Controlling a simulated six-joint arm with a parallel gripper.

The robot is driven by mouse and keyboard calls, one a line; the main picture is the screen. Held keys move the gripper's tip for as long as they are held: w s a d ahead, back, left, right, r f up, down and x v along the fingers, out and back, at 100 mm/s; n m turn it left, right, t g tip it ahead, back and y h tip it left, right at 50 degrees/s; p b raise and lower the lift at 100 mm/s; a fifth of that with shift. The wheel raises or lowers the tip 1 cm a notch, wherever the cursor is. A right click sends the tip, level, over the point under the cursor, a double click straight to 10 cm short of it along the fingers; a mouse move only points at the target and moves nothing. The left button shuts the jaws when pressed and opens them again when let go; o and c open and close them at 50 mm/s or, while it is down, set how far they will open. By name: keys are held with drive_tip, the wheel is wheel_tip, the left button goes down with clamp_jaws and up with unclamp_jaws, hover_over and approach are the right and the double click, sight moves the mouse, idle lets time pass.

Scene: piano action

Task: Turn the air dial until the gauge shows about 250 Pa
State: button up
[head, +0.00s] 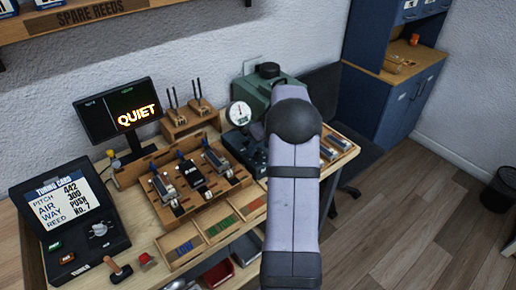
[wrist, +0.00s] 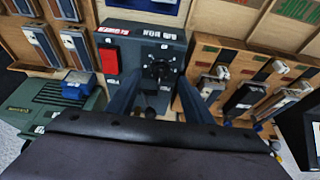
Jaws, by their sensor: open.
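A black round dial (wrist: 158,68) sits on a dark grey-green control box (wrist: 138,40) in the wrist view. Pale marks ring the dial; its setting is too small to read. My gripper (wrist: 157,88) is open, its two dark fingers spread either side of the dial in the picture. I cannot tell whether they touch it. In the head view my arm hides the gripper and dial. The round white gauge (head: 240,113) stands left of my arm, in front of a green machine (head: 262,92); its needle reading is too small to make out.
A red switch (wrist: 109,60) is beside the dial on the box. A wooden rack (head: 180,175) with several reed blocks stands left of my arm. A tuning card screen (head: 65,202) shows AIR 300. A dark display (head: 118,110) reads QUIET.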

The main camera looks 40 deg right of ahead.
sight(258, 152)
drive_tip(key=shift+p+x, duration=0.45)
drive_tip(key=shift+x, duration=1.25)
drive_tip(key=c, duration=1)
drive_tip(key=shift+c, duration=0.2)
drive_tip(key=shift+b, duration=0.4)
drive_tip(key=shift+d+f+n+b, duration=0.1)
drive_tip(key=shift+f+n+b, duration=0.05)
drive_tip(key=shift+n+b, duration=0.5)
drive_tip(key=shift+n+y+b, duration=0.5)
drive_tip(key=shift+n+b, duration=0.05)
drive_tip(key=shift+b, duration=0.2)
drive_tip(key=shift+d+n+y+b, duration=0.1)
drive_tip(key=shift+n+y+b, duration=0.45)
drive_tip(key=shift+n, duration=1.05)
drive_tip(key=shift+r, duration=0.25)
